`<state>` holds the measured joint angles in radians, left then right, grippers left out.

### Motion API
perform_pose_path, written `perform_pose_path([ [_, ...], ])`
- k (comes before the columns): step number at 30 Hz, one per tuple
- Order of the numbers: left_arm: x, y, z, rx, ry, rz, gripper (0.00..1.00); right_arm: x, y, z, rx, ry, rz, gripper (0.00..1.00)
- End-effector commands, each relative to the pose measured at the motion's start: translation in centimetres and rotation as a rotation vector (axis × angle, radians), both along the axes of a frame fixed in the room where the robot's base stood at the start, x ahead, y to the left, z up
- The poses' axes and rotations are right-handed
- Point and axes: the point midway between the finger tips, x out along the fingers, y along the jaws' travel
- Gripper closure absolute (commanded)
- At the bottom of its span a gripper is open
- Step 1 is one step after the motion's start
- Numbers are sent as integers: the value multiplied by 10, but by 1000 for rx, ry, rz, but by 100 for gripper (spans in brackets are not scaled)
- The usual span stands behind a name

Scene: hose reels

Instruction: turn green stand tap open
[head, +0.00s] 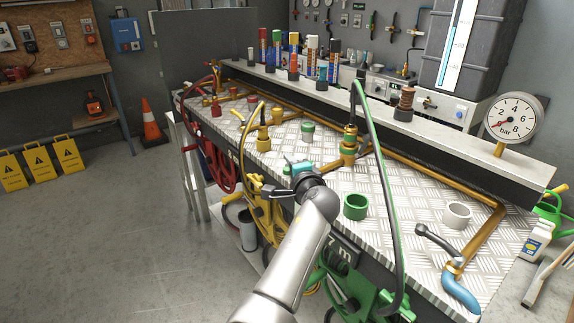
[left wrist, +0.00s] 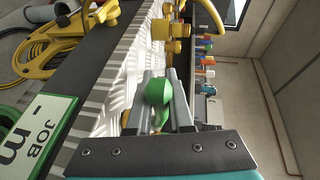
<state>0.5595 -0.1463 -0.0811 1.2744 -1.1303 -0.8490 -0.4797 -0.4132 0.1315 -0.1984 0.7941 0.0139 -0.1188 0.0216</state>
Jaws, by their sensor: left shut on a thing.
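My left gripper (head: 297,167) is over the front edge of the bench, its arm reaching up from the bottom of the head view. In the left wrist view its two grey fingers (left wrist: 159,88) are closed around a rounded green tap handle (left wrist: 158,91), with more green just below it. The grip hides the handle's sides, and I cannot tell how far it is turned. In the head view the gripper and arm mostly hide this tap. My right gripper is not in view.
A brass fitting (head: 348,146) with a dark and green hose stands behind my gripper. A green cup (head: 356,207) and white cup (head: 457,214) sit on the metal bench top (head: 400,205). Green (head: 368,300) and red (head: 216,160) reels hang along the front. A gauge (head: 513,118) stands right.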

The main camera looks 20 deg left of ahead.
Motion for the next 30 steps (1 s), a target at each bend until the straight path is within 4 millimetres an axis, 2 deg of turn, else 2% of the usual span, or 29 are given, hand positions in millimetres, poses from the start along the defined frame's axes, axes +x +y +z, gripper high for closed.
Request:
perform_pose_path([
  [1, -2, 11, -2, 10, -5, 24, 100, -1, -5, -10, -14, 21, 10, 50],
  [4, -2, 11, -2, 10, -5, 24, 100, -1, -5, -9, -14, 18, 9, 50],
  [5, -2, 11, -2, 10, -5, 24, 78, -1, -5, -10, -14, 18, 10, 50],
  [12, -1, 8, -4, 7, -3, 17, 52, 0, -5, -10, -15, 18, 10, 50],
  [24, -1, 5, -6, 5, 0, 10, 52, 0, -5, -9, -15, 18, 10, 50],
  [30, -4, 18, -5, 5, 4, -5, 52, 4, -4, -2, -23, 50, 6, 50],
])
